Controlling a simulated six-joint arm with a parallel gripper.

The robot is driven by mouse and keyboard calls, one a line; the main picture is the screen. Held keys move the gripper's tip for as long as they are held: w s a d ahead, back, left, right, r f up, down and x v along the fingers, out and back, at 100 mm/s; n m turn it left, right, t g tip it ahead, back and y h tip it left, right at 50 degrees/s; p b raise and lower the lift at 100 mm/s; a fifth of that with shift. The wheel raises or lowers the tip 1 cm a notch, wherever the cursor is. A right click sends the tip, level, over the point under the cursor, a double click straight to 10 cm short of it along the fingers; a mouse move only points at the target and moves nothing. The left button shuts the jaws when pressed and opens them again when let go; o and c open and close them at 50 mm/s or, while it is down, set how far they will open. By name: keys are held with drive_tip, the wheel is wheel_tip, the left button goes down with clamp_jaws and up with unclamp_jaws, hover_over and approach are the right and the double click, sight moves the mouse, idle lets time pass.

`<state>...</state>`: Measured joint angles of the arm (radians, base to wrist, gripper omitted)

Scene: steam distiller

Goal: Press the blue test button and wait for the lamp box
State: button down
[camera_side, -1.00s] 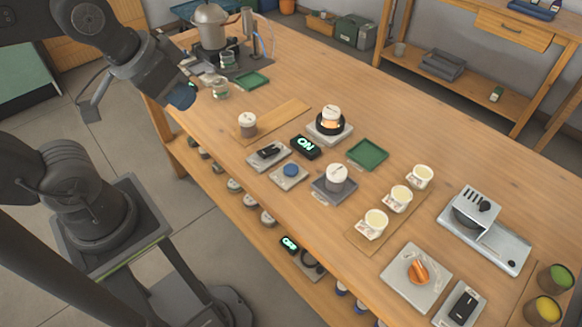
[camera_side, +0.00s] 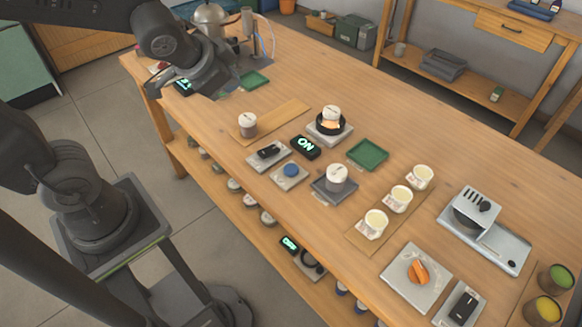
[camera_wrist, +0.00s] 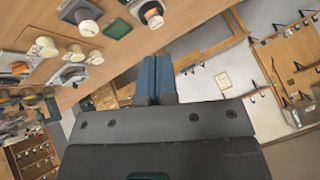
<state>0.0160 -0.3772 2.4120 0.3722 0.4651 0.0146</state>
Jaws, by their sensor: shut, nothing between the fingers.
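The blue button (camera_side: 291,170) sits on a small grey plate (camera_side: 280,181) near the middle of the table. Just behind it is a black box (camera_side: 305,146) with a lit green "ON". My gripper's blue fingers (camera_wrist: 155,78) are together and empty in the wrist view. In the side view my arm's end is over the table's far left, well away from the blue button, and the fingertips are not clear there. The blue button cannot be made out in the wrist view.
A black switch on a plate (camera_side: 267,153) stands left of the ON box. A lidded jar on a grey pad (camera_side: 334,190) stands right of the button. A metal kettle (camera_side: 210,20) is partly behind my arm.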

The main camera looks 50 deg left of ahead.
drive_tip(key=w+d+f+m+t+h, duration=0.1)
drive_tip(key=w+d+f+m+h, duration=0.15)
drive_tip(key=w+f+m, duration=0.45)
drive_tip(key=m+h, duration=0.3)
hover_over(291, 170)
wheel_tip(291, 170, down, 6)
drive_tip(key=shift+f, duration=0.2)
drive_tip(key=shift+f, duration=4.4)
drive_tip(key=shift+f, duration=0.4)
